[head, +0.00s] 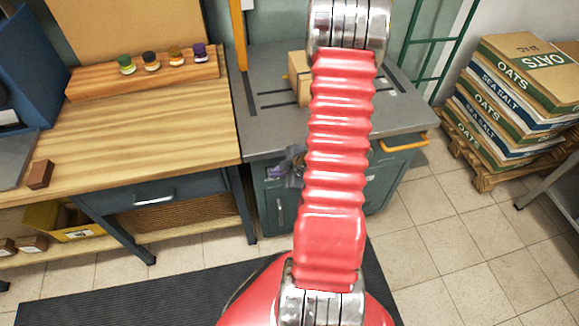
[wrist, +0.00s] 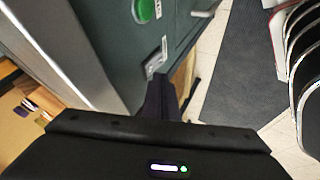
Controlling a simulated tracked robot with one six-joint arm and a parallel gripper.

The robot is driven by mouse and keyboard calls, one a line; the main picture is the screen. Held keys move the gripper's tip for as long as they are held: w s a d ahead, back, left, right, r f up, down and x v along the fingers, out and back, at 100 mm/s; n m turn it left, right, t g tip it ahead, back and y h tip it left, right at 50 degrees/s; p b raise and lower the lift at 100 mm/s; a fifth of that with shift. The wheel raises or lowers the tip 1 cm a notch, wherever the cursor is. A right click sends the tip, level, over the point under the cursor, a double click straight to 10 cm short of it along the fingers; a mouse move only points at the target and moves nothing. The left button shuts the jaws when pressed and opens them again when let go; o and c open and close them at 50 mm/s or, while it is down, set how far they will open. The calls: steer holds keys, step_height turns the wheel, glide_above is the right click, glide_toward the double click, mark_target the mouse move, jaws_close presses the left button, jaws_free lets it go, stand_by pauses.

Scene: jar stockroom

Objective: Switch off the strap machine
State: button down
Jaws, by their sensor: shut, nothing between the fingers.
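The strap machine (head: 280,95) is a dark green-grey cabinet with a slotted grey top, in the middle of the head view. In the wrist view its dark front (wrist: 105,35) fills the upper left. A round green button (wrist: 143,10) in a pale surround sits at the top edge. Below it is a small pale plate (wrist: 154,58), whose details are blurred. My gripper (wrist: 160,82) is shut and empty, its dark fingertips close to the plate's lower edge; I cannot tell whether they touch. In the head view my red arm hides part of the machine's front.
A cardboard box (head: 299,78) stands on the machine's top. A yellow handle (head: 404,142) sticks out at its right. The wooden workbench (head: 150,100) with several small jars is on the left. Stacked sacks (head: 520,85) stand at the right. Tiled floor is clear at lower right.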

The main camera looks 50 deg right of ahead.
steer(key=v, duration=1.1)
steer(key=shift+w+r, duration=0.3)
steer(key=shift+r, duration=0.05)
stand_by(0.4)
